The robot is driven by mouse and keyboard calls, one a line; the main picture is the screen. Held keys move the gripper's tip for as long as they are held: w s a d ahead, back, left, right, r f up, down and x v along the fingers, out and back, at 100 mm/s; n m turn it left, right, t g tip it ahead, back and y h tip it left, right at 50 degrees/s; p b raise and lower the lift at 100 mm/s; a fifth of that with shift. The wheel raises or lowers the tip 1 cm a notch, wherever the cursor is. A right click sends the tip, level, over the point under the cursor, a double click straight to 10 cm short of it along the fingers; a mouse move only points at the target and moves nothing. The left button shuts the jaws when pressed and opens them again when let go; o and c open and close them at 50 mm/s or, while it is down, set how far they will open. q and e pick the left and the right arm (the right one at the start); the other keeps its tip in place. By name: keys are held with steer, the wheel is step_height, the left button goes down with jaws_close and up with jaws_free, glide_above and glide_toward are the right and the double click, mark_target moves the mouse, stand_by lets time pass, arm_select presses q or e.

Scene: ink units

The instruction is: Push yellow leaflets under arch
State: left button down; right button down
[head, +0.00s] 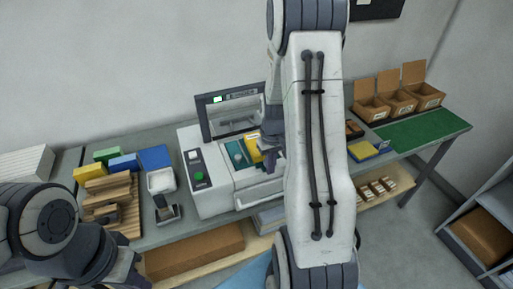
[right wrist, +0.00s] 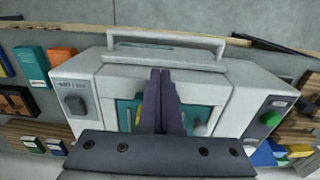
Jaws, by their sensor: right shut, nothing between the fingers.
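A small stack of yellow leaflets (head: 253,150) lies on the bed of the white machine (head: 205,195), beside a teal piece. The dark arch (head: 202,120) stands over the back of the machine. My right gripper (head: 270,158) is low over the bed, just right of the yellow leaflets; whether it touches them is unclear. The right wrist view shows its dark fingers (right wrist: 161,75) shut together and empty. They hide part of the bed there, and a thin yellow strip (right wrist: 138,115) shows to their left. My left arm is at lower left, with no fingers visible.
A green button (head: 200,176) is on the machine's left panel. Wooden racks (head: 110,195), coloured boxes and a grey device (head: 165,205) stand left of it. My right arm hides the bench's middle.

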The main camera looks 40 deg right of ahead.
steer(key=shift+w+d+r+p, duration=0.1)
steer(key=shift+w+d+p, duration=0.1)
steer(key=shift+w, duration=0.65)
steer(key=shift+w+d+f+p, duration=0.1)
steer(key=shift+w+d, duration=0.1)
steer(key=shift+w, duration=0.65)
steer(key=shift+w+d+r+p, duration=0.1)
steer(key=shift+w+d+p, duration=0.1)
steer(key=shift+w, duration=0.95)
steer(key=shift+w+d+p, duration=0.2)
steer(key=shift+w+d, duration=0.1)
steer(key=shift+w, duration=0.9)
steer(key=shift+w+d+p, duration=0.15)
steer(key=shift+w+d, duration=0.2)
steer(key=shift+w, duration=0.85)
steer(key=shift+w+d+p, duration=0.2)
steer(key=shift+w+d, duration=0.1)
steer(key=shift+w, duration=0.9)
steer(key=shift+s, duration=0.1)
